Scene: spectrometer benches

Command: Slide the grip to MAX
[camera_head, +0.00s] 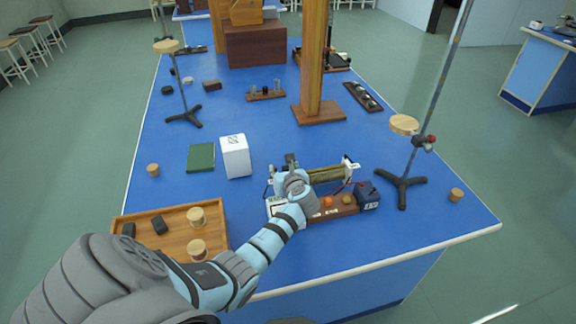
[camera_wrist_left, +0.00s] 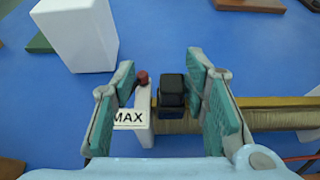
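The black grip (camera_wrist_left: 172,90) sits on the wire-wound coil (camera_wrist_left: 262,112), close beside the white end post with the MAX label (camera_wrist_left: 129,118). A small gap seems to show between the grip and that post. My left gripper (camera_wrist_left: 161,72) is open, with one teal-padded finger on each side of the grip and the end post. Neither finger clearly touches the grip. In the head view the left gripper (camera_head: 291,179) covers the left end of the device, and the coil (camera_head: 326,174) runs right to another white post (camera_head: 350,166). My right gripper is not in view.
A white box (camera_head: 236,156) and a green book (camera_head: 201,157) stand left of the device. A wooden tray (camera_head: 165,213) lies at the front left. A battery block (camera_head: 367,196) and a tripod stand (camera_head: 404,184) are at the right. The blue bench behind is partly clear.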

